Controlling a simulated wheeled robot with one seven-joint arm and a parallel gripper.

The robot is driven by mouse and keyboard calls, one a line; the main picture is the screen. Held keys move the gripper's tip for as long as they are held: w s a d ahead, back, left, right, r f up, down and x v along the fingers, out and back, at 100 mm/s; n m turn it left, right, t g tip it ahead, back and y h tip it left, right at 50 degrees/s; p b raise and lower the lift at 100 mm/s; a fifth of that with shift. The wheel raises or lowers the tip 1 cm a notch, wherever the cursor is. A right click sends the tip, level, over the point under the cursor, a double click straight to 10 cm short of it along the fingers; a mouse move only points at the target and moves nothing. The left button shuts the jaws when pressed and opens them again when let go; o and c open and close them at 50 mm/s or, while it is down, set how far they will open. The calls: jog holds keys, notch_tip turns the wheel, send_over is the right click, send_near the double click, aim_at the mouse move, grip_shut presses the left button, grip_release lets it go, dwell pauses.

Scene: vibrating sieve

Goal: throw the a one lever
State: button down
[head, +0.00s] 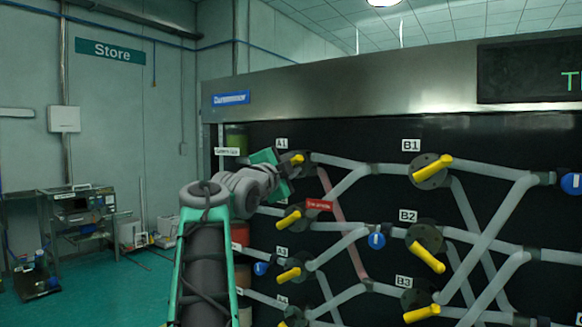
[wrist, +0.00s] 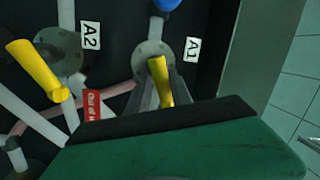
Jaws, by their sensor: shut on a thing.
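The A1 lever (wrist: 157,82) is a yellow handle on a round grey flange under the A1 label. In the wrist view it lies between the fingers of my gripper (wrist: 160,92), which is shut on it. In the head view the A1 lever (head: 297,159) shows its yellow end beside my gripper (head: 284,168), tilted a little up to the right. My wrist hides part of its flange in the head view.
The A2 lever (head: 289,218) sits just below, next to a red tag (head: 319,205). Levers B1 (head: 433,168) and B2 (head: 427,257) stand to the right. Grey pipes (head: 340,165) cross the dark panel. Open floor (head: 110,290) lies at the left.

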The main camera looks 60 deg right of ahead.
jog(key=shift+w+a+r+n+t+p, duration=0.1)
jog(key=shift+r+n+t+p, duration=0.1)
jog(key=shift+r+n, duration=0.3)
jog(key=shift+a+r+n+t+p, duration=0.1)
jog(key=shift+r+n+p, duration=0.05)
jog(key=shift+r+n, duration=0.35)
jog(key=shift+n, duration=0.4)
jog(key=shift+w+f, duration=0.1)
jog(key=shift+f, duration=0.05)
jog(key=shift+w+d+f+n+y, duration=0.1)
jog(key=shift+d+f+n+y, duration=0.05)
jog(key=shift+f+n+y, duration=0.2)
jog(key=c, duration=1.6)
grip_release()
jog(key=shift+w, duration=0.1)
jog(key=shift+c, duration=0.2)
jog(key=o, duration=0.3)
jog(key=shift+w+f, duration=0.15)
jog(key=shift+f, duration=0.1)
jog(key=shift+s, duration=0.2)
jog(key=a, duration=0.2)
jog(key=a+b, duration=0.1)
jog(key=a, duration=0.4)
jog(key=shift+s+a+f+b, duration=0.2)
jog(key=shift+a+f+b, duration=0.1)
jog(key=shift+a+b, duration=0.05)
